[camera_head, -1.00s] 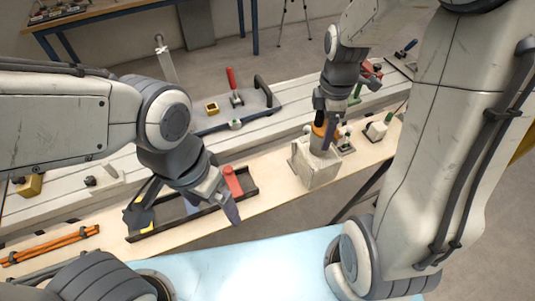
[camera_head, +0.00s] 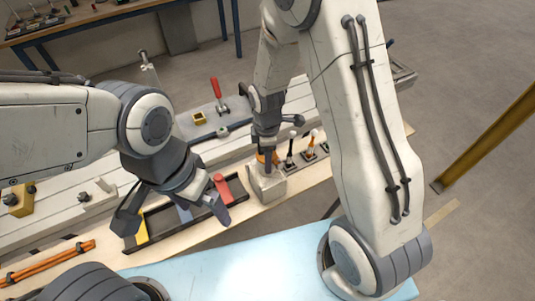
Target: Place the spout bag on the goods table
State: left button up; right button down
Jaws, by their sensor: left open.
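The spout bag appears to be the pale, boxy bag (camera_head: 267,185) with an orange top, on a light wooden table strip (camera_head: 330,170) right of centre. My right gripper (camera_head: 267,158) points down directly over the bag, its fingers at the orange top. The fingers overlap the top, so their grip cannot be seen. My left gripper (camera_head: 177,214) is open and empty above a dark tray (camera_head: 240,196), left of the bag. I cannot tell which surface is the goods table.
The tray holds a red piece (camera_head: 222,187) and a yellow piece (camera_head: 141,230). Small black stands (camera_head: 309,155) are right of the bag. Orange rods (camera_head: 50,258) lie at left. A grey bed with a red-handled tool (camera_head: 217,92) lies behind. The pale blue surface (camera_head: 240,260) in front is clear.

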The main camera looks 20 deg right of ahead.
jog(key=shift+f, duration=0.2)
jog(key=shift+f, duration=0.15)
grip_release()
